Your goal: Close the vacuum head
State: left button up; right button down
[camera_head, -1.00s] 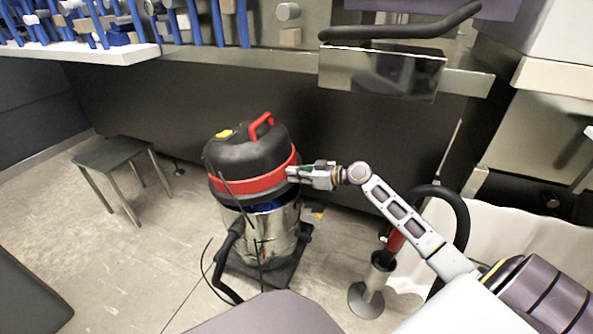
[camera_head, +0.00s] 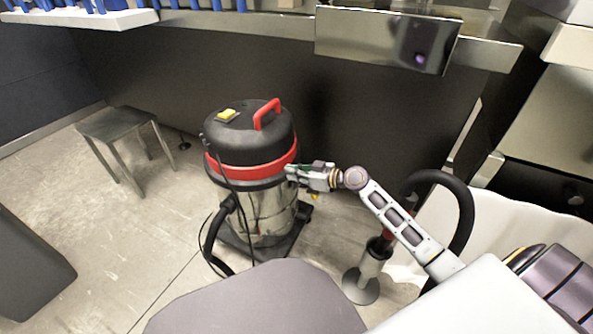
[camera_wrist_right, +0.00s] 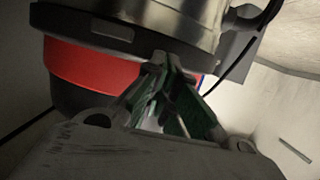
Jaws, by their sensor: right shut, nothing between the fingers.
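The vacuum head (camera_head: 245,135) is black with a red band, a red handle and a yellow switch. It sits level on the steel drum (camera_head: 265,212), and I see no gap between them in the head view. My right gripper (camera_head: 289,172) is shut and empty at the right side of the head, by the lower edge of the red band. In the right wrist view the gripper (camera_wrist_right: 165,62) is in front of the red band (camera_wrist_right: 95,75) and the steel drum (camera_wrist_right: 170,15); I cannot tell whether it touches. My left gripper is not in view.
A grey stool (camera_head: 115,125) stands at the left. A black hose (camera_head: 465,205) and a stand with a round base (camera_head: 362,287) are near my right arm. A bench with a steel edge runs above and behind the vacuum.

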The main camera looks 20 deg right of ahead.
jog(key=shift+r, duration=0.15)
dwell(0.3)
send_near(278, 148)
jog(key=shift+x, duration=2.15)
